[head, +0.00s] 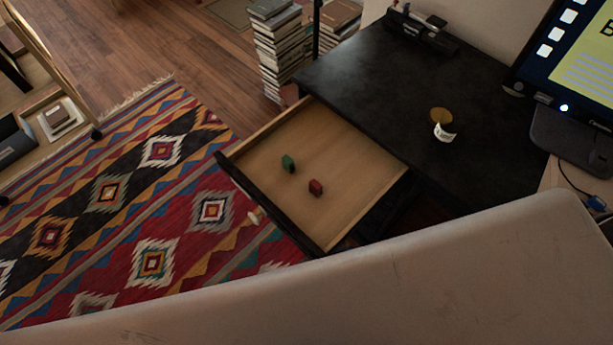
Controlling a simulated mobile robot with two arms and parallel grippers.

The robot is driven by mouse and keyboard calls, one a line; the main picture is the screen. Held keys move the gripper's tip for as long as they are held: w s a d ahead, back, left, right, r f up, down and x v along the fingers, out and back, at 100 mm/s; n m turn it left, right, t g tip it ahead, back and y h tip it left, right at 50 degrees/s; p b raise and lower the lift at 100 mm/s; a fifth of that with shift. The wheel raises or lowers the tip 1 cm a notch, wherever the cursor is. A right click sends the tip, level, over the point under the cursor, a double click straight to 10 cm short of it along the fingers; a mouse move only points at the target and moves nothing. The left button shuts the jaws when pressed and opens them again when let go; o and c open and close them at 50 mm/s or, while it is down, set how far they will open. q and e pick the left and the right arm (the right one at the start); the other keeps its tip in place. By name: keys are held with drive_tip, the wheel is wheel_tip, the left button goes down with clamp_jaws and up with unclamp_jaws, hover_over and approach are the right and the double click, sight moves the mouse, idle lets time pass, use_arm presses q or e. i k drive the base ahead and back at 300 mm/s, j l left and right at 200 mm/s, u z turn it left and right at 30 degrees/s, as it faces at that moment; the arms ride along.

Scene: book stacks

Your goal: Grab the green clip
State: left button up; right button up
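A small green clip (288,163) lies in the open wooden drawer (335,150), left of the drawer's middle. A small red clip (315,188) lies in the same drawer, to the right of the green one and nearer to me, apart from it. The drawer is pulled out from the black desk (400,85). Neither of my grippers is in view.
A yellow round object with a white label (443,130) sits on the desk. A monitor (575,60) stands at the right. Stacks of books (280,50) rise behind the drawer. A patterned rug (130,200) covers the floor at left. A large pale surface (400,280) crosses the foreground.

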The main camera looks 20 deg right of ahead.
sight(287, 163)
drive_tip(key=l+u, duration=0.3)
drive_tip(key=k+l+u, duration=0.15)
drive_tip(key=l+u, duration=0.15)
drive_tip(key=l, duration=0.15)
drive_tip(key=k+l+u, duration=0.1)
drive_tip(key=l+u, duration=0.25)
